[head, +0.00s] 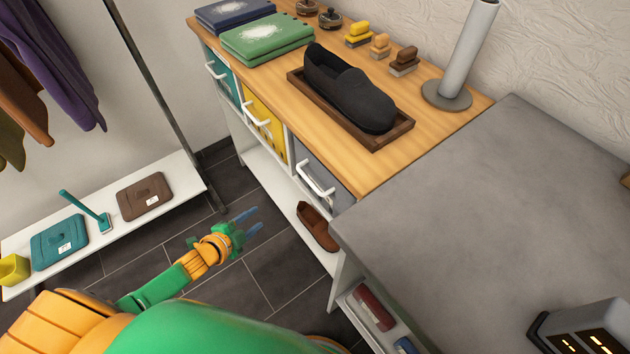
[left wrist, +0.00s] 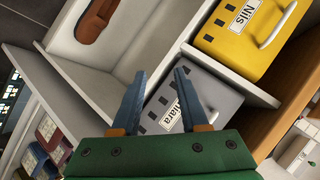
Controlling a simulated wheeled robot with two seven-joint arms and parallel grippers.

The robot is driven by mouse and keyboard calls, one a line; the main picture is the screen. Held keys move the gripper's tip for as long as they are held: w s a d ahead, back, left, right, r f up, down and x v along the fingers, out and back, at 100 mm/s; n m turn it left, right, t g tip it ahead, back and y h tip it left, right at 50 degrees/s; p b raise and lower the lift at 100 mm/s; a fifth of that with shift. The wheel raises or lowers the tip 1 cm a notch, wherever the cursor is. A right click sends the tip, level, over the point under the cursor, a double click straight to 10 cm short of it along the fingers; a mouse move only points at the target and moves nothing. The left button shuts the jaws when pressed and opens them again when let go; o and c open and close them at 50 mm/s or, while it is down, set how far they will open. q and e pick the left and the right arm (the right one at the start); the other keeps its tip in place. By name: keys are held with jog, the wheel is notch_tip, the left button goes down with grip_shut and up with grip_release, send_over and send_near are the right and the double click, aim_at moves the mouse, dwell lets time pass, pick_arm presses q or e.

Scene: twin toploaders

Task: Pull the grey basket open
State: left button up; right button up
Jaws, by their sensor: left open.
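The grey basket (head: 324,184) sits in the cabinet's right-hand bay under the wooden top, with a white bar handle (head: 316,181) on its front. In the left wrist view the grey basket (left wrist: 213,90) shows its front with square holes and a name label (left wrist: 172,116), partly covered by my gripper. My right gripper is not in view.
A yellow basket (head: 264,118) and a teal basket (head: 222,75) sit beside the grey one. A brown shoe (head: 317,226) lies on the lower white shelf. A grey counter (head: 480,200) juts out at right. Dark floor tiles (head: 275,285) are clear before the cabinet.

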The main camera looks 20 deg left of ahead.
pick_arm(q)
jog(key=w+d+r+m+h+b, duration=0.4)
jog(key=d+r+m+h, duration=0.35)
jog(key=r+m, duration=0.35)
jog(key=x, duration=0.6)
jog(key=shift+w+d+t, duration=0.3)
jog(key=shift+t, duration=0.1)
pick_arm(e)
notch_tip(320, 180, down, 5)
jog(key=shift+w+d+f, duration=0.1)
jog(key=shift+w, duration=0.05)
pick_arm(q)
grip_shut()
